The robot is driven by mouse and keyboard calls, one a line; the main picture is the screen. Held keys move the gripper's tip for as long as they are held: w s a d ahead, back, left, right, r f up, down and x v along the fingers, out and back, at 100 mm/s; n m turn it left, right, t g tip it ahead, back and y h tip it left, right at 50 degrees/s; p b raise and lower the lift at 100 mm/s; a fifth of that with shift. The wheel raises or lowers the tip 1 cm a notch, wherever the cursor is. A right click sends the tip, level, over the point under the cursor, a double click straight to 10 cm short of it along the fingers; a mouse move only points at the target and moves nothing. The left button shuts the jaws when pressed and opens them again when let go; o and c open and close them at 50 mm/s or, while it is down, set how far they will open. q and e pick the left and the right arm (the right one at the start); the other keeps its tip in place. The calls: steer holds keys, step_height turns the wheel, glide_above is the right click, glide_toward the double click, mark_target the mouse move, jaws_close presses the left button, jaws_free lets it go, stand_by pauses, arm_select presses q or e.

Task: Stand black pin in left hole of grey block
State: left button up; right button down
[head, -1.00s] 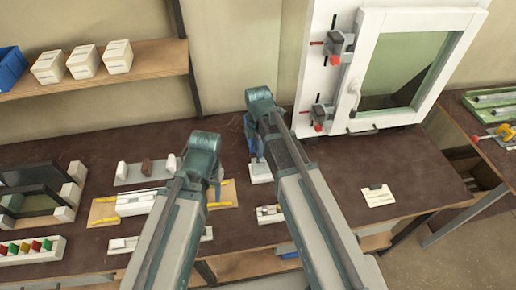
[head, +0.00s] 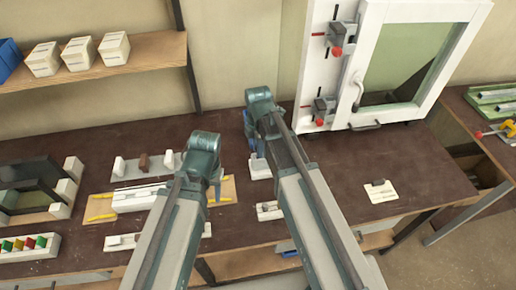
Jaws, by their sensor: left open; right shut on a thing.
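A pale grey block (head: 260,169) stands on the dark bench, just below my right gripper. Its holes cannot be made out from here. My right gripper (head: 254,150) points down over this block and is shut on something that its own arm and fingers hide. I cannot make out the black pin anywhere. My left gripper (head: 216,190) is open, at the right end of a wooden board (head: 226,190), mostly hidden behind its own wrist.
A white rail (head: 140,197) and yellow sticks (head: 103,219) lie on the board. A card (head: 380,191) lies at the right. A white window frame (head: 320,70) with red-knobbed clamps stands at the back. The bench between card and frame is clear.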

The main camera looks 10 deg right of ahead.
steer(key=shift+f+b, duration=0.7)
steer(key=shift+f, duration=0.15)
steer(key=shift+r, duration=0.1)
steer(key=c, duration=0.6)
jaws_free()
steer(key=shift+c, duration=0.2)
steer(key=shift+s, duration=0.1)
steer(key=shift+r, duration=0.1)
step_height(320, 180, up, 8)
steer(key=p, duration=0.8)
